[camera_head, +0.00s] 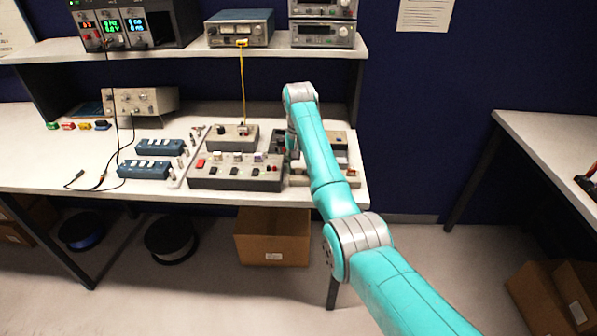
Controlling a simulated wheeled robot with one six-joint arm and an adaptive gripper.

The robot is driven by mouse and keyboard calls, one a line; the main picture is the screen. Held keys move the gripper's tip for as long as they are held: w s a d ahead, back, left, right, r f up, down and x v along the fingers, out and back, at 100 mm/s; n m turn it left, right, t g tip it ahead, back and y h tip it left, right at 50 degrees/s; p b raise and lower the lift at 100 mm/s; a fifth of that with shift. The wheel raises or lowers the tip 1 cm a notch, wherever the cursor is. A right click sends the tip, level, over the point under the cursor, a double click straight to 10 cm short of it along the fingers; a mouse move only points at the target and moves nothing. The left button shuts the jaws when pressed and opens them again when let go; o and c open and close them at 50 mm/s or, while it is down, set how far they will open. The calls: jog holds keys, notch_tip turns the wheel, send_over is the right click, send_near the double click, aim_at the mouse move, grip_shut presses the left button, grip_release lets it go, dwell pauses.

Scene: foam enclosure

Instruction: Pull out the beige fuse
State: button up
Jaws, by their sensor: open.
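My teal arm reaches over the right end of the workbench. My gripper (291,152) points down there, small and partly hidden by the arm; it is open. It is at the panels near the bench's right end, beside the right end of a grey control box (236,183). A low panel (338,140) with small dark and light parts lies behind and right of the arm. A beige strip (353,178) shows at the right front edge. I cannot clearly single out the beige fuse; the parts are too small and the arm covers some of them.
The bench (35,163) also carries a smaller grey box (230,137), blue switch blocks (144,169) and loose cables (88,181). A shelf (180,56) above holds instruments. A yellow cable (242,85) hangs from it. Another bench (560,135) stands right.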

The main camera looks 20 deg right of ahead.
aim_at(299, 166)
dwell(0.8)
grip_shut()
jog(key=shift+r, duration=0.25)
jog(key=shift+r, duration=2.75)
